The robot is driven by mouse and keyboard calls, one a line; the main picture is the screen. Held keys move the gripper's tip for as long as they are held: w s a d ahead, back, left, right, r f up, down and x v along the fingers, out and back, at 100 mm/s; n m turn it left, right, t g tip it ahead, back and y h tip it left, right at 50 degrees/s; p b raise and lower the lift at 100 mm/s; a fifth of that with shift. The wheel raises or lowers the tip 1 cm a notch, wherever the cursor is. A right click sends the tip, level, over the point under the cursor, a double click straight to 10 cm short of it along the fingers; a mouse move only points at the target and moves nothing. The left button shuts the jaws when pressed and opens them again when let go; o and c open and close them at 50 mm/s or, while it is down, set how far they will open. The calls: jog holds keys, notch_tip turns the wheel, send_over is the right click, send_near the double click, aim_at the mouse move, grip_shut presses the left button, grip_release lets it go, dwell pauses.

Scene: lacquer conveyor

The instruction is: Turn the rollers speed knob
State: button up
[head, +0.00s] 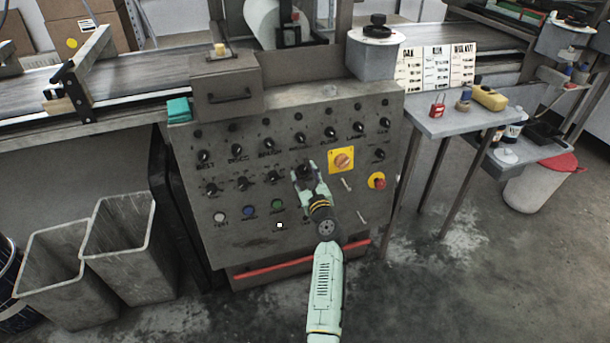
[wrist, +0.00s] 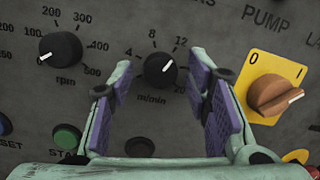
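A grey control panel (head: 235,195) with several black knobs fills the middle of the head view. In the head view my gripper (head: 304,173) is at the panel's middle row and partly covers the knob. The name label of this knob is not readable, so I cannot tell whether it is the rollers knob.
Left of it is an rpm knob (wrist: 60,49). Right of it is an orange rotary switch (wrist: 272,94) on a yellow plate, close to the right finger. A green button (wrist: 67,137) is lower left. A red emergency button (head: 379,182) is at the panel's right.

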grip_shut()
dwell(0.3)
jog(key=shift+f, duration=0.1)
